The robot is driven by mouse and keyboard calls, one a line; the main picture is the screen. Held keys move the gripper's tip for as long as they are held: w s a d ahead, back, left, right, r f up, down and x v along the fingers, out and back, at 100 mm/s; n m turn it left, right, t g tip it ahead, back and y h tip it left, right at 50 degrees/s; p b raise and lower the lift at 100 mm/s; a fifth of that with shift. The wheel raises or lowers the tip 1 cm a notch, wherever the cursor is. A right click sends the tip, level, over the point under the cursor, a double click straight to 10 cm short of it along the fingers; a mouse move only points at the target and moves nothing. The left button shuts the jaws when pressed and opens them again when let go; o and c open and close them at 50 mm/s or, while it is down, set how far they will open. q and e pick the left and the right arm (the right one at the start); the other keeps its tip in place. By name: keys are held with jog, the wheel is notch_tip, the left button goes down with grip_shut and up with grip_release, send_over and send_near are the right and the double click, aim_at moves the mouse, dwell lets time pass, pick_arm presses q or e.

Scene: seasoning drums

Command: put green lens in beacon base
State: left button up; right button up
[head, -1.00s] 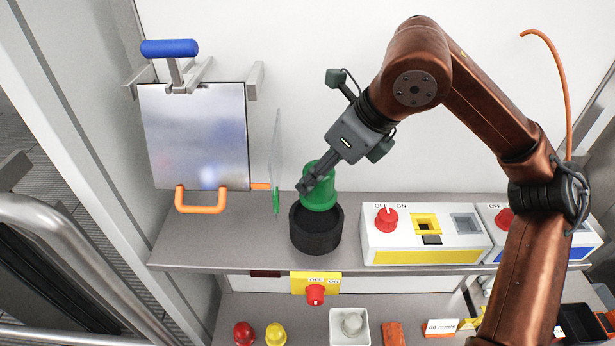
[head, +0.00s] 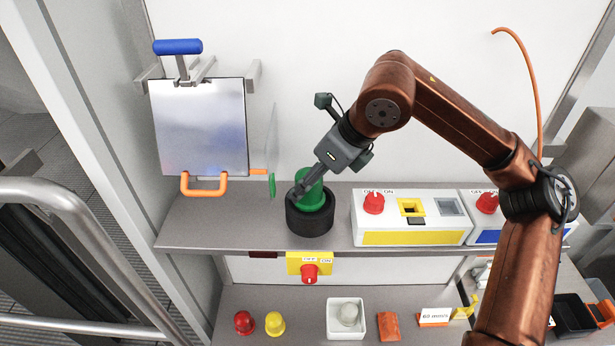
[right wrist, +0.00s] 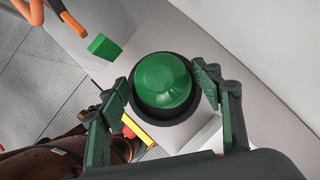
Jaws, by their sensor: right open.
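The green lens (head: 311,193) sits in the mouth of the black beacon base (head: 310,219) on the upper shelf; its lower part is hidden by the base's rim. In the right wrist view the lens (right wrist: 162,80) looks roughly centred inside the dark ring of the base (right wrist: 170,117). My right gripper (head: 298,194) is at the lens in the head view. In the right wrist view its two fingers (right wrist: 160,108) stand apart on either side of the lens, open, with gaps to it. My left gripper is not in view.
A white control box (head: 408,219) with a red knob stands right of the base. A metal plate with an orange handle (head: 204,187) and a thin clear panel with a green edge (head: 272,185) are to the left. Red (head: 244,322) and yellow (head: 274,323) lenses lie on the lower shelf.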

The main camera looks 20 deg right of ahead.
jog(key=shift+s+r, duration=0.2)
jog(key=shift+s, duration=0.3)
jog(key=shift+s+r, duration=0.15)
jog(key=shift+s, duration=0.35)
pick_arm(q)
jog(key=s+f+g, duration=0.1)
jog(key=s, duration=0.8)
pick_arm(e)
jog(key=shift+w+d+r, duration=0.2)
jog(key=shift+w+r, duration=0.15)
jog(key=shift+w, duration=0.3)
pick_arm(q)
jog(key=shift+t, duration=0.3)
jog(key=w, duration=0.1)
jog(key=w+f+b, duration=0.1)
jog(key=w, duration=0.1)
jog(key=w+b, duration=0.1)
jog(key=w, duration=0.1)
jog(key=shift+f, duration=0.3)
pick_arm(e)
jog(key=v, duration=1)
jog(key=shift+s+r, duration=0.25)
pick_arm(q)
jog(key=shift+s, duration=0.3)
pick_arm(e)
jog(key=shift+d, duration=0.1)
